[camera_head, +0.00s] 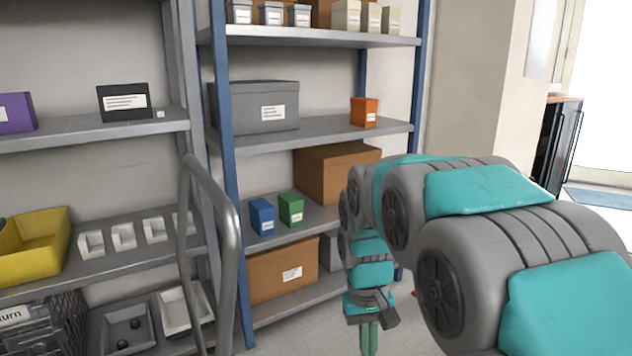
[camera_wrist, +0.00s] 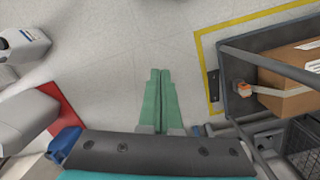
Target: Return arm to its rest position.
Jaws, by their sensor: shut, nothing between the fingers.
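My arm, grey with teal panels, reaches from the lower right of the head view toward the shelves. It ends in my gripper (camera_head: 369,340), which points down at the bottom edge of that view. In the wrist view, my gripper (camera_wrist: 160,75) shows as two green fingers lying side by side, shut and empty. Below them is the pale speckled floor (camera_wrist: 115,50). The fingertips touch nothing that I can see.
Metal shelves (camera_head: 320,133) with boxes and bins stand ahead and left. A grey handrail (camera_head: 225,235) rises in front of them. In the wrist view, a dark cart (camera_wrist: 228,85) holding a cardboard box (camera_wrist: 290,95) stands right of the fingers. Open floor lies beyond the fingertips.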

